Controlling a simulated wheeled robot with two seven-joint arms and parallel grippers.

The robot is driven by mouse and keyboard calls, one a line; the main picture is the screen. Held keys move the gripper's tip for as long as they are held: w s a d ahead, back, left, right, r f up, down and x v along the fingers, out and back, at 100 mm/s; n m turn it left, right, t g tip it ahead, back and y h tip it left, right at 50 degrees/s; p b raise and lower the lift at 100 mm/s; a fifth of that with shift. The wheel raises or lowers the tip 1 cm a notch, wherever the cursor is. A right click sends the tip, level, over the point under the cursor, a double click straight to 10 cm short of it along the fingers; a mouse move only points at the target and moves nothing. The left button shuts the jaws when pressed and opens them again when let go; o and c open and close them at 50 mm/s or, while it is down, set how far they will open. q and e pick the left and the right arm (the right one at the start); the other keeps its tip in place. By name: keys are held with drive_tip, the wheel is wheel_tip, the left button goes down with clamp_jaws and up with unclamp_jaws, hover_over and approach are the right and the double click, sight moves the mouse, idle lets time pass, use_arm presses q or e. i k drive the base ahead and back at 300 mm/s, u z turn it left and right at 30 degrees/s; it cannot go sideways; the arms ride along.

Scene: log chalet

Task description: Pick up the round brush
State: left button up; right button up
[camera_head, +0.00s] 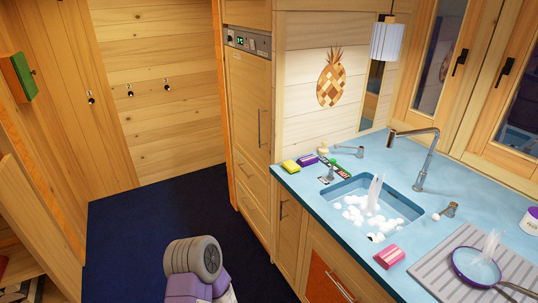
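I cannot tell for certain which item is the round brush. A small item with a pale round end (445,211) lies on the blue counter right of the sink. Another small item with a rounded grey end (347,151) lies behind the sink on the left. A small upright metallic item (329,174) stands at the sink's left edge. All are too small to identify surely. Neither gripper is in view; only a purple and grey part of my own arm shows at the bottom, away from the counter.
The sink (341,188) holds white foam under a tall tap (427,160). A yellow sponge (290,166), a purple block (307,159) and a pink block (389,256) lie around it. A pan (457,262) rests on the drainer. The dark blue floor (135,225) is clear at left.

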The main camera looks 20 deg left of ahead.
sight(324, 150)
drive_tip(key=u, duration=1.55)
drive_tip(key=i, duration=1.35)
drive_tip(key=z, duration=0.2)
